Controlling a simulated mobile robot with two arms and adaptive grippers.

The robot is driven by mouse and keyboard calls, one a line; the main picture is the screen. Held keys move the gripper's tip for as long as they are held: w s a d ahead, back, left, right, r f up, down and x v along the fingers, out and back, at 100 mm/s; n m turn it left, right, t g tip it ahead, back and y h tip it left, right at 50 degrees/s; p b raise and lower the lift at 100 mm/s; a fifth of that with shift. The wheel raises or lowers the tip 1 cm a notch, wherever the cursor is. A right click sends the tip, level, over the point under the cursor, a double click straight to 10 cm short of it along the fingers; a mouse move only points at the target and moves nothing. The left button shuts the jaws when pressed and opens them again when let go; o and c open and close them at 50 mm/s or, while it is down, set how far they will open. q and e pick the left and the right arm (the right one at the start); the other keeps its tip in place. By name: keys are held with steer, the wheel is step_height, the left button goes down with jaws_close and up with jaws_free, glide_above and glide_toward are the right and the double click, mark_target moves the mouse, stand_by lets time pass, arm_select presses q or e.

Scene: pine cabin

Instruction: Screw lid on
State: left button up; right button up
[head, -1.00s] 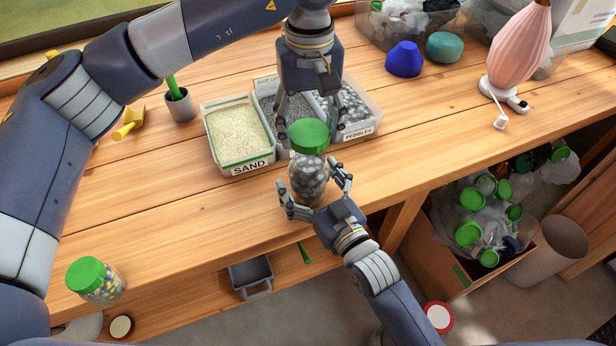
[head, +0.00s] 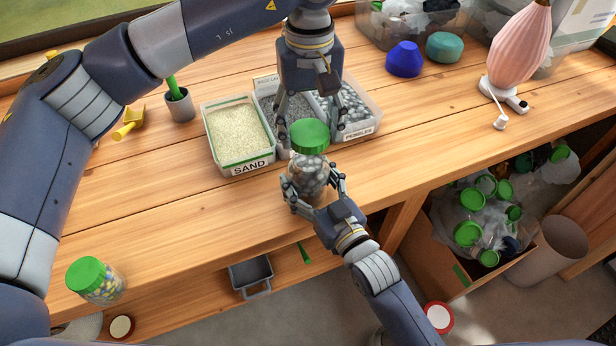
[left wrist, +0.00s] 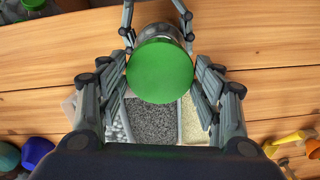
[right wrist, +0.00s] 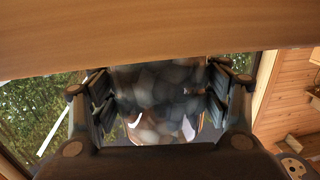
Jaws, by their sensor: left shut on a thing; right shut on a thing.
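A clear jar (head: 309,178) filled with grey pebbles stands upright near the front edge of the bench, with a green lid (head: 309,136) on top. My right gripper (head: 316,188) is shut around the jar's body from the front; the pebbles fill the right wrist view (right wrist: 160,105) between its fingers. My left gripper (head: 311,128) comes from above and behind, shut on the green lid, which also shows between its fingers in the left wrist view (left wrist: 160,71). The jar's neck is mostly hidden under the lid, so I cannot tell how tightly the lid sits.
Behind the jar stand bins of sand (head: 238,135), grey gravel and pebbles (head: 352,115). A lidded jar of coloured pieces (head: 97,282) stands at the front left. A pink bulb tool (head: 518,48) is at the back right. The bench is clear right of the jar.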

mark_target(308, 157)
arm_select(q)
steer(key=shift+f, duration=0.15)
steer(key=shift+f, duration=1.6)
steer(key=shift+f, duration=0.35)
steer(key=shift+f, duration=0.9)
steer(key=m, duration=0.2)
steer(key=shift+m, duration=0.4)
steer(key=m, duration=1.1)
steer(key=o, duration=0.9)
